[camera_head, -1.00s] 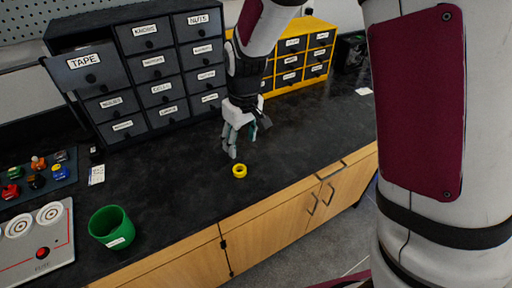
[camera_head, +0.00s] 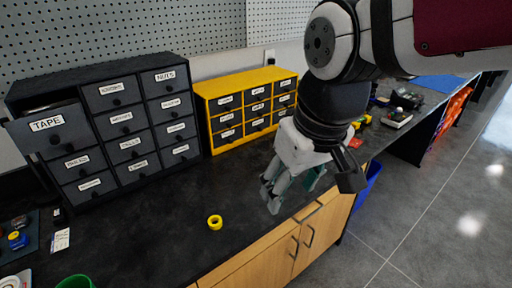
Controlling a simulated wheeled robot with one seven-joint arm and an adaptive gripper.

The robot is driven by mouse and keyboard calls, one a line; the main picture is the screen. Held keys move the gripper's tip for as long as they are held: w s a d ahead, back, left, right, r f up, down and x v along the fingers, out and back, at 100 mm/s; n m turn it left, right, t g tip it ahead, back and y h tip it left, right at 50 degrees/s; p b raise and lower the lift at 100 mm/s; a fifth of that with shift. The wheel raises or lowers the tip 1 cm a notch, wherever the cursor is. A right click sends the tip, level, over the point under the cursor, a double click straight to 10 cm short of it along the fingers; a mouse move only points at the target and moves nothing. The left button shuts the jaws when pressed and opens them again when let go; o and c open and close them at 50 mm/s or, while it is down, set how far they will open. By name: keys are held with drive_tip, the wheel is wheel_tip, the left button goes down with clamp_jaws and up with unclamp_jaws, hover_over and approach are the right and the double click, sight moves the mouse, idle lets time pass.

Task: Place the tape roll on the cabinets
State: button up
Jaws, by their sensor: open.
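The yellow tape roll (camera_head: 215,222) lies flat on the black countertop, near its front edge. A dark drawer cabinet (camera_head: 125,139) stands at the back left; its drawer labelled TAPE (camera_head: 47,129) is pulled out. A yellow drawer cabinet (camera_head: 203,87) stands to its right. Wooden cabinets with doors (camera_head: 270,258) are under the counter. My gripper (camera_head: 275,200) is open and empty, above the counter to the right of the tape roll and apart from it.
A green cup (camera_head: 75,282) is cut off at the bottom left. A card (camera_head: 61,240) and a small board with coloured parts (camera_head: 18,240) lie at the left. A blue bin (camera_head: 368,184) stands on the floor beyond the counter. The counter around the roll is clear.

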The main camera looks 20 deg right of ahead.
drive_tip(key=s+d+m, duration=0.1)
drive_tip(key=s, duration=0.6)
drive_tip(key=shift+d, duration=0.35)
wheel_tip(320, 180, up, 4)
drive_tip(key=t+p, duration=0.1)
drive_tip(key=p, duration=0.1)
drive_tip(key=shift+f+p, duration=0.2)
drive_tip(key=shift+p, duration=0.15)
drive_tip(key=shift+c, duration=0.3)
